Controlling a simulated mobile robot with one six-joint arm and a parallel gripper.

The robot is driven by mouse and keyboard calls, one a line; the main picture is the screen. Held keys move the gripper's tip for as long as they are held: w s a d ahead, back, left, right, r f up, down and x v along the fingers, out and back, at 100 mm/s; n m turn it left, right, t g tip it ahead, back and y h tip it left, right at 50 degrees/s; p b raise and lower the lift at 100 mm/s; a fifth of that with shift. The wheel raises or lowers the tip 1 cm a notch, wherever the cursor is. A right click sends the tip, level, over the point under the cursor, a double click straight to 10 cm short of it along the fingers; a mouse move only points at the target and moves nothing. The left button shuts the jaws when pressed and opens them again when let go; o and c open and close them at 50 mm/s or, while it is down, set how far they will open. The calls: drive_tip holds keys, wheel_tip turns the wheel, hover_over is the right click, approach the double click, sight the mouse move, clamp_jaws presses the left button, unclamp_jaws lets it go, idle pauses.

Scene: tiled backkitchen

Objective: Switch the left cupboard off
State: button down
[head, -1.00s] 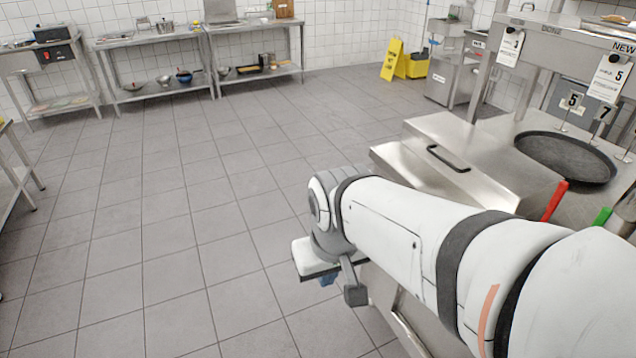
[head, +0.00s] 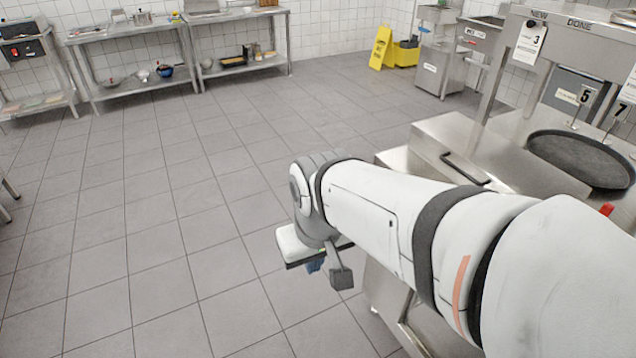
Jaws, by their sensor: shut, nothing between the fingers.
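No cupboard that I can surely call the left one shows in the head view, and no cupboard switch can be made out. My gripper (head: 316,264) hangs at the end of my arm, low over the floor tiles, left of the steel counter. Only a small part of it shows below the wrist, and the wrist hides much of it. It is shut and empty, touching nothing that I can see.
A steel counter (head: 475,150) with a black handle and a round dark tray (head: 582,158) stands close on the right. Steel tables (head: 130,36) line the back wall. A yellow floor sign (head: 380,47) stands at the back. The tiled floor (head: 150,220) is clear.

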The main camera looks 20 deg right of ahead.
drive_tip(key=w+d+f+n+g+h+b, duration=0.2)
drive_tip(key=w+d+f+n+h+b, duration=0.15)
drive_tip(key=d+f+b, duration=0.4)
drive_tip(key=w+d+f+n+g+h+b, duration=0.25)
drive_tip(key=w+d+f+h+b, duration=0.2)
drive_tip(key=f, duration=0.55)
drive_tip(key=w+d+f+n+g+h+b, duration=0.25)
drive_tip(key=w+d+f+b, duration=0.2)
drive_tip(key=f+b, duration=0.35)
drive_tip(key=w+d+f+n+t+h+b, duration=0.2)
drive_tip(key=w+f, duration=0.5)
drive_tip(key=f, duration=0.4)
drive_tip(key=w+d+f+n+t+h+b, duration=0.2)
drive_tip(key=w+f+n+t+h+b, duration=0.2)
drive_tip(key=w+f+n+h+b, duration=0.3)
wheel_tip(320, 180, down, 5)
drive_tip(key=shift+w+d+r+n+b, duration=0.15)
drive_tip(key=shift+d+n+b, duration=0.2)
drive_tip(key=shift+n+b, duration=0.35)
drive_tip(key=w+d+r+b, duration=0.1)
drive_tip(key=d+b, duration=0.3)
drive_tip(key=d, duration=0.9)
drive_tip(key=shift+d+r, duration=0.25)
drive_tip(key=shift+d, duration=0.15)
